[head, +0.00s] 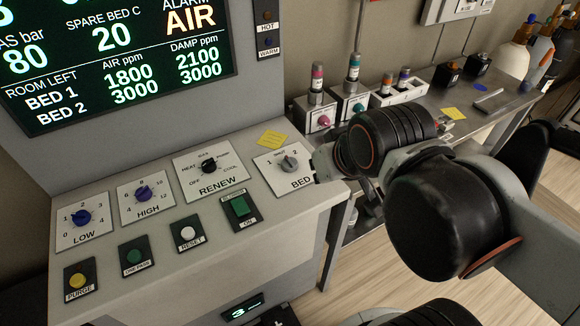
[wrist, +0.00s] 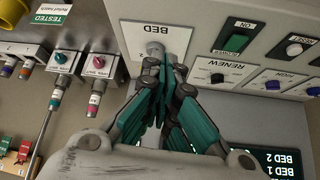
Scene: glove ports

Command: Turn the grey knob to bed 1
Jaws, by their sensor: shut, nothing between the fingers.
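The grey knob (head: 289,163) sits on the white BED plate (head: 301,180) at the right end of the sloping console. The plate carries marks 1 and 2 with a small word between them. I cannot tell surely which mark the knob points at. In the wrist view the knob (wrist: 155,48) shows upside down, just past my fingertips. My gripper (wrist: 168,66) has teal fingers drawn together with nothing between them. Its tips are close to the knob; whether they touch it is unclear. In the head view my arm comes from the right and hides the fingers.
The RENEW dial (head: 209,166) and green ON switch (head: 240,207) lie left of the BED plate. A yellow note (head: 272,138) lies behind it. A display (head: 110,60) stands above the console.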

